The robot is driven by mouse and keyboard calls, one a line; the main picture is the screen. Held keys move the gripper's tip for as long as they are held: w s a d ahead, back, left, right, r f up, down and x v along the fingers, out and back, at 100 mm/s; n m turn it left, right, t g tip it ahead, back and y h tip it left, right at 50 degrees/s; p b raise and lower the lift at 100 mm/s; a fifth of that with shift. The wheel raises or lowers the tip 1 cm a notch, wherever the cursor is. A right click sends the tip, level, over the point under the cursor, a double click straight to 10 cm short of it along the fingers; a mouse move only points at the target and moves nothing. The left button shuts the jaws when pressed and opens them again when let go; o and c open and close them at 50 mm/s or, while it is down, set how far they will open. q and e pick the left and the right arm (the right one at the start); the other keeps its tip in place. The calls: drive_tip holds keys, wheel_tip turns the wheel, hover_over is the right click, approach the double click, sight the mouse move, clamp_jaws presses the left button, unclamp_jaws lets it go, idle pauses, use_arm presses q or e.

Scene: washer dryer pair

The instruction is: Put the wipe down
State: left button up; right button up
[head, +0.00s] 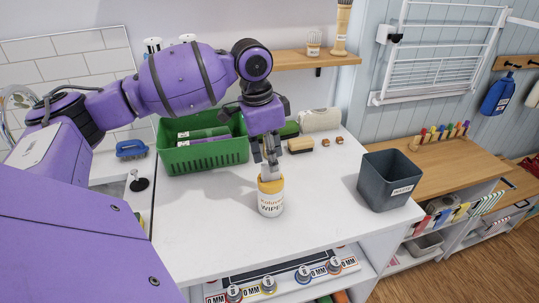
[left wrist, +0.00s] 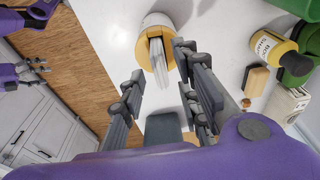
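A white and yellow wipes canister (head: 270,200) stands upright on the white countertop; it also shows in the left wrist view (left wrist: 153,22). A white wipe (left wrist: 162,62) sticks out of its opening. My left gripper (head: 270,158) points down just above the canister. In the left wrist view its fingers (left wrist: 165,78) are spread apart, with the wipe's strip showing between them; I see no finger closed on it. Purple and dark parts at the left edge of the left wrist view look like my right gripper (left wrist: 38,66); its finger state is unclear.
A dark grey bin (head: 388,181) stands at the counter's right edge. A green basket (head: 203,156) holds items at the back left. The counter's front left is clear.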

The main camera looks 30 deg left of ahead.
drive_tip(key=shift+a, duration=0.1)
use_arm(q)
drive_tip(key=shift+r, duration=0.4)
wheel_tip(320, 180, up, 12)
drive_tip(key=s+a, duration=0.1)
drive_tip(key=shift+s+r, duration=0.15)
drive_tip(key=shift+s, duration=0.1)
use_arm(e)
drive_tip(key=shift+s+d, duration=0.2)
use_arm(q)
drive_tip(key=shift+a, duration=0.1)
use_arm(e)
drive_tip(key=shift+w+a, duration=0.1)
drive_tip(key=shift+w, duration=0.05)
